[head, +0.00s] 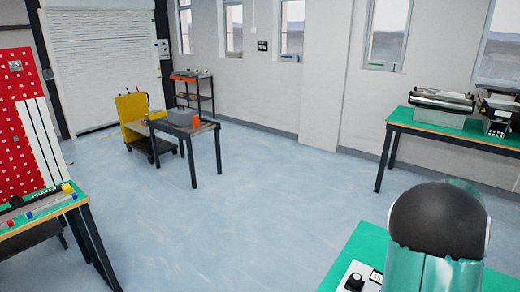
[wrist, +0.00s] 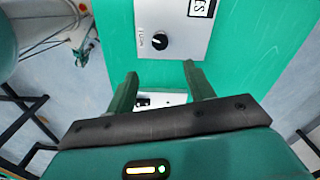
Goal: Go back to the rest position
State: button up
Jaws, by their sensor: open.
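My gripper (wrist: 160,72) shows in the wrist view with its two green fingers apart and nothing between them. It is above a green-topped table (wrist: 240,70). A grey control box (wrist: 180,22) with a black knob (wrist: 159,41) lies just beyond the fingertips. A smaller pale panel (wrist: 165,98) with dark marks shows between the fingers. In the head view my arm, with a dark rounded cap, fills the lower right and my fingers are hidden. The same green table (head: 355,255) and part of the control box (head: 362,278) show beside it.
A green bench (head: 450,140) with machines stands along the right wall. A dark table (head: 180,124) with a grey box stands beside a yellow cart (head: 132,107). A green workbench (head: 50,215) and a red pegboard (head: 20,120) are at left. The middle floor is clear.

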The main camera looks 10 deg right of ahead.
jog(key=w+a+r+n+t, duration=0.15)
jog(key=a+r+n, duration=0.45)
jog(key=a, duration=0.6)
jog(key=w+a+r+n+t, duration=0.1)
jog(key=a+r+n+t, duration=0.1)
jog(key=a+r+n, duration=0.75)
jog(key=s+a+n+t, duration=0.1)
jog(key=s+a+n, duration=0.3)
jog(key=a, duration=0.6)
jog(key=s+a+r+n+t, duration=0.1)
jog(key=s+a+n, duration=0.4)
jog(key=a, duration=0.5)
jog(key=shift+s, duration=0.55)
jog(key=shift+d, duration=0.15)
